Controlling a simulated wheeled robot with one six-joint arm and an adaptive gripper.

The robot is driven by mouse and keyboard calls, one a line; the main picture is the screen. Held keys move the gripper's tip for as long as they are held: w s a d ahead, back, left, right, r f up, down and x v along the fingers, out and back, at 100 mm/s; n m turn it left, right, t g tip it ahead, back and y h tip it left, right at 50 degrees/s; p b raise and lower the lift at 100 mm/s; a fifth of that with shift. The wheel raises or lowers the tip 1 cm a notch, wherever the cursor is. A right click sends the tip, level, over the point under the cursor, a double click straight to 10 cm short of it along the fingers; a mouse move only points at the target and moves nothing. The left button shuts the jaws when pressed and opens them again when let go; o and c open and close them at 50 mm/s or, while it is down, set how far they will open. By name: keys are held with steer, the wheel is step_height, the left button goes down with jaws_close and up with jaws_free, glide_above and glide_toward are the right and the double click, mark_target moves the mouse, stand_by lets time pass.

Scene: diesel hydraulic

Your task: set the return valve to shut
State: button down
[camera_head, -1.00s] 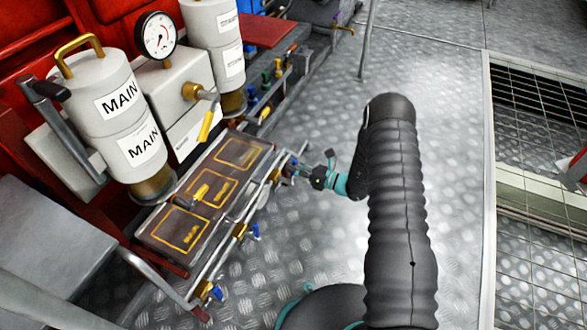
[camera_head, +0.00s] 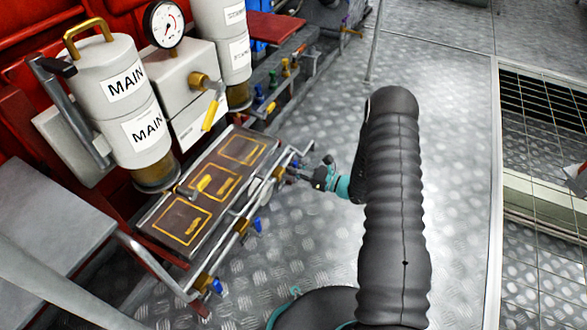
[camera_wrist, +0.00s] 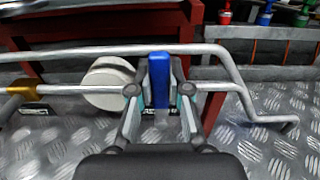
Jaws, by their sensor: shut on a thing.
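Several valves with brass bodies and blue handles sit along a pipe rail at the front of a low unit. In the head view, one blue handle (camera_head: 257,225) is at mid rail and another (camera_head: 216,286) at the near end. My gripper (camera_head: 290,173) is at the far part of this rail, partly hidden by its own links. In the wrist view my gripper (camera_wrist: 159,90) is shut on an upright blue handle (camera_wrist: 158,80), one finger on each side. A small label below this handle is mostly hidden. I cannot tell from lettering which valve is the return valve.
A grey bent guard pipe (camera_wrist: 215,50) runs just beyond the held handle. A white round part (camera_wrist: 108,82) is left of the fingers. MAIN canisters (camera_head: 125,80) and a yellow lever (camera_head: 210,115) stand behind the rail. Tread-plate floor (camera_head: 310,240) is open at right.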

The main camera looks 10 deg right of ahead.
steer(key=shift+a, duration=0.1)
steer(key=c, duration=1.1)
jaws_free()
steer(key=shift+a, duration=0.1)
steer(key=shift+d, duration=0.2)
steer(key=v, duration=1.2)
